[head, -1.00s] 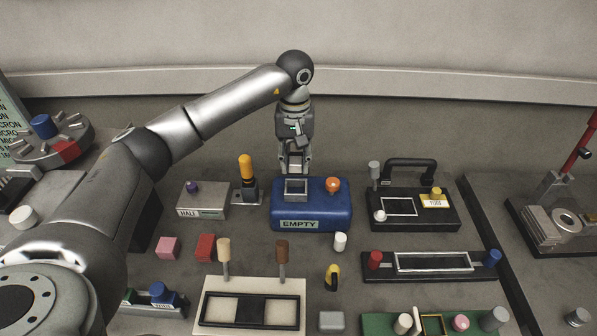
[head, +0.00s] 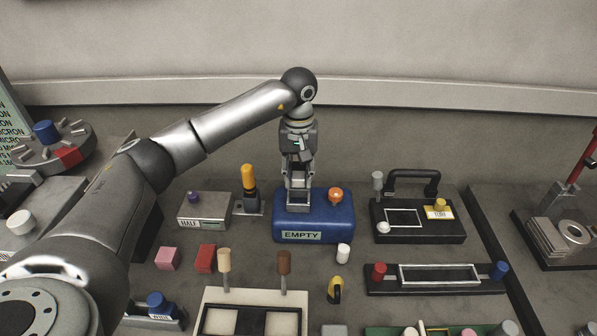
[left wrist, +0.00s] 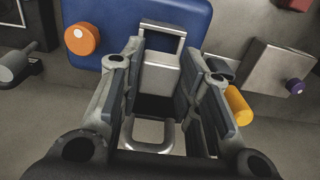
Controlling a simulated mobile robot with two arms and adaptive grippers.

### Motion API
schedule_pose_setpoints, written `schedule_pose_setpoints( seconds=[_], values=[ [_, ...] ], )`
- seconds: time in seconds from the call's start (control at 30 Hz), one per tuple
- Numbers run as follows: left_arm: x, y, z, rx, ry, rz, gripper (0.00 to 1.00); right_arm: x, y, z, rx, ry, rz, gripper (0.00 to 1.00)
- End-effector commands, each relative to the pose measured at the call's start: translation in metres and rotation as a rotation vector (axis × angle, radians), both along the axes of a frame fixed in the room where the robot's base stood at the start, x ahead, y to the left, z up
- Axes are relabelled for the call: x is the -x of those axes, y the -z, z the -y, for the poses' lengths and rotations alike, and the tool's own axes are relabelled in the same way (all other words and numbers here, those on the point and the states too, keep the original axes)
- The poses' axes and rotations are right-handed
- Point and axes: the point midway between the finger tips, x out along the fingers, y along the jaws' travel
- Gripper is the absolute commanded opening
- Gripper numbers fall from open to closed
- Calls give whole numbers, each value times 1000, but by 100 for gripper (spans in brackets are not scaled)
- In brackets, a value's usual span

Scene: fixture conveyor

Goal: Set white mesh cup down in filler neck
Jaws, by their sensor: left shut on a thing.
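The white mesh cup (left wrist: 160,76) shows in the left wrist view as a pale boxy piece between my fingers, with a light U-shaped handle below it. My left gripper (head: 298,199) is shut on it, above the blue tank (head: 337,222) labelled EMPTY. The filler neck (left wrist: 163,27) is a square grey metal frame on the tank. In the head view my fingers overlap the neck and hide most of the cup. I cannot tell whether the cup is inside the neck or just above it. My right gripper is not in view.
An orange knob (head: 336,195) stands on the tank right of the neck. A black-handled FORM box (head: 412,218) stands right. A small white cylinder (head: 343,253) lies in front.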

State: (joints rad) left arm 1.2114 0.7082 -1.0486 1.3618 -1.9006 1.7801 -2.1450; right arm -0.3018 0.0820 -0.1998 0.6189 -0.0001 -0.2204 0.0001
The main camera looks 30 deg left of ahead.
Motion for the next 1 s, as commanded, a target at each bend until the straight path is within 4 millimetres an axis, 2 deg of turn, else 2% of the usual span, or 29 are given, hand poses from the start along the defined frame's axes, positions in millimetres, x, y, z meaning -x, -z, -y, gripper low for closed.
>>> schedule_pose_setpoints(
  seconds=[0.1,0.5,1.0],
  values=[
    [0,13,0,-1,-1,0,15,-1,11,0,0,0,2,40],
    [0,41,0,0,-1,0,15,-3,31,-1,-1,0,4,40],
    [0,44,0,0,-1,1,15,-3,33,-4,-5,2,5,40]
  ],
)
